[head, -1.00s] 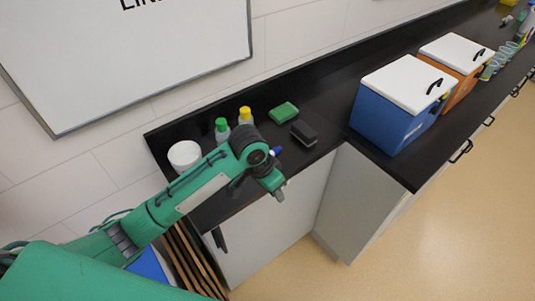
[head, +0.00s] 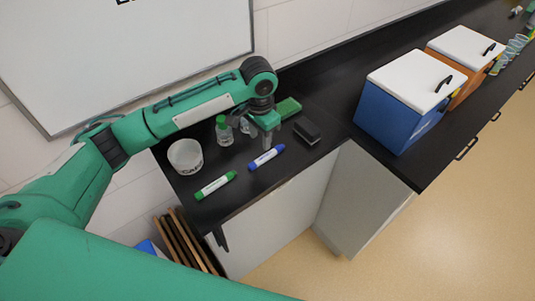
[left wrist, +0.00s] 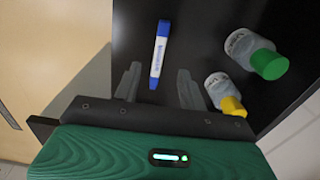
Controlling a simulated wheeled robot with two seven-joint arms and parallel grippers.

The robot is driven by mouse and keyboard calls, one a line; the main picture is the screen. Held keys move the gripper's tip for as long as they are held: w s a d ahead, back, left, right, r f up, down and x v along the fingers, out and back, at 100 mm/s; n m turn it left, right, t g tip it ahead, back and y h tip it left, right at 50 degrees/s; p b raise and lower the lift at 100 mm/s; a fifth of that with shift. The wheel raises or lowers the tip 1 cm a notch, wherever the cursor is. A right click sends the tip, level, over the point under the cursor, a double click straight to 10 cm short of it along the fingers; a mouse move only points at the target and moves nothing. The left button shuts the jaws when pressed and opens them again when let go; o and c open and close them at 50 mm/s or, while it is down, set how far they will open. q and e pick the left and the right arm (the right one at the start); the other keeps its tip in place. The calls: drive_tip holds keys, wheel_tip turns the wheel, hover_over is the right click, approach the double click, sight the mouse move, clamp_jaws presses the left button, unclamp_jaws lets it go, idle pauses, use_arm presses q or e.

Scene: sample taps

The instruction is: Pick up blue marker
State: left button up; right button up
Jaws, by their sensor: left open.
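The blue marker (head: 266,157) lies on the black counter, right of the green marker (head: 215,185). In the left wrist view the blue marker (left wrist: 159,54) lies beyond and roughly between the two fingers, with its blue cap away from the gripper. My left gripper (head: 267,141) points down just above and behind the blue marker in the head view. It is open and empty, and its fingers (left wrist: 157,85) are apart in the left wrist view. My right gripper is in neither view.
A white cup (head: 186,157) and a green-capped bottle (head: 223,131) stand left of the gripper. A yellow-capped bottle (left wrist: 226,93) stands close to a finger. A black eraser (head: 307,131) and green sponge (head: 288,107) lie right. A blue cooler (head: 393,113) stands farther right.

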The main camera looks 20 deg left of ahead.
sight(261, 159)
use_arm(q)
wheel_tip(261, 159, down, 4)
drive_tip(key=shift+r, duration=0.2)
drive_tip(key=shift+f+p, duration=0.5)
drive_tip(key=shift+p, duration=0.05)
wheel_tip(261, 159, down, 4)
drive_tip(key=shift+r+p, duration=0.15)
drive_tip(key=shift+p, duration=0.5)
drive_tip(key=shift+f, duration=0.4)
clamp_jaws()
